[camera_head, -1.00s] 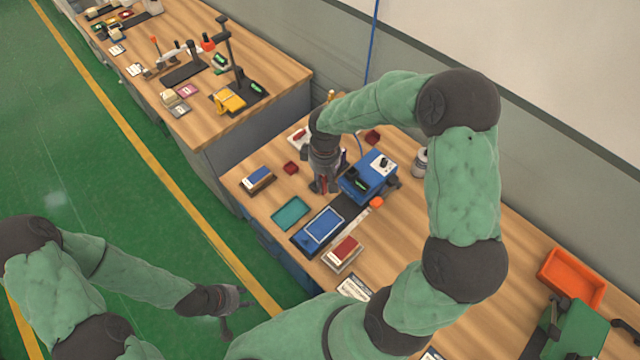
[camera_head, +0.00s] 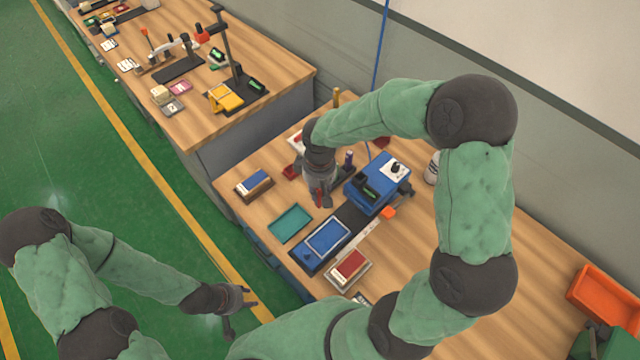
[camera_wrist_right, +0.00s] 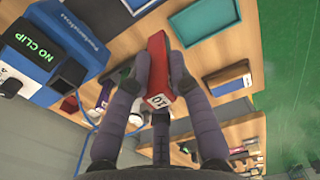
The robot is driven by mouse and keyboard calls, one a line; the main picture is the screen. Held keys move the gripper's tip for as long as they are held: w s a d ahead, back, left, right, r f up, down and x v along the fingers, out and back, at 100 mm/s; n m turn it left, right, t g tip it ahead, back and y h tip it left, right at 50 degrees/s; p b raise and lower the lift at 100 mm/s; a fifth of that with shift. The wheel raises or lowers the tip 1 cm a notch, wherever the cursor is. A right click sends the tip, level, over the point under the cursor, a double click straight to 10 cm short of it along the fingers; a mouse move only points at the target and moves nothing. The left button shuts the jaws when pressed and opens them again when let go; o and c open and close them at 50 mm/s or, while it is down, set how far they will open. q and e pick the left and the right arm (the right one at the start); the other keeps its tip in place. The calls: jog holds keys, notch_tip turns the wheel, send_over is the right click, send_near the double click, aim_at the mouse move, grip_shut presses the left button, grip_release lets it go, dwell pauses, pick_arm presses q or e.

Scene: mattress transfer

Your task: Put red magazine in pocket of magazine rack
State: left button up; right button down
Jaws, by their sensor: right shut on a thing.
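The red magazine (camera_wrist_right: 158,65) is a narrow red bar with a white label at its near end, held between the fingers of my right gripper (camera_wrist_right: 160,85). In the head view the right gripper (camera_head: 320,198) hangs above the bench, left of the blue machine, with a little red showing at its fingers. No piece is clearly recognisable as the magazine rack; a wooden holder with a blue and white top (camera_head: 255,183) stands left of the gripper, and another with a red top (camera_head: 350,266) stands nearer me. My left gripper (camera_head: 243,312) is open and empty, over the floor.
The blue machine (camera_head: 377,182) reads "NO CLIP" in the wrist view (camera_wrist_right: 35,45). A teal tray (camera_head: 290,223) and a blue tray (camera_head: 327,237) lie nearer me. An orange bin (camera_head: 603,294) is at the right. Bare wood lies between the wooden holder and teal tray.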

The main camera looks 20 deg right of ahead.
jog(key=shift+w+d+f+b, duration=0.25)
jog(key=shift+w+d+f, duration=0.55)
jog(key=shift+w+f, duration=1.05)
jog(key=shift+w+d+f+b, duration=0.2)
jog(key=shift+w+d+f, duration=0.6)
jog(key=shift+w+f, duration=1)
jog(key=shift+w+d+f+b, duration=0.25)
jog(key=shift+w+d+f, duration=0.55)
jog(key=shift+w+f, duration=1.05)
jog(key=shift+s+f, duration=0.4)
jog(key=shift+s, duration=0.05)
jog(key=shift+f, duration=0.2)
jog(key=c, duration=1.1)
grip_release()
jog(key=shift+r, duration=0.1)
jog(key=shift+r, duration=0.1)
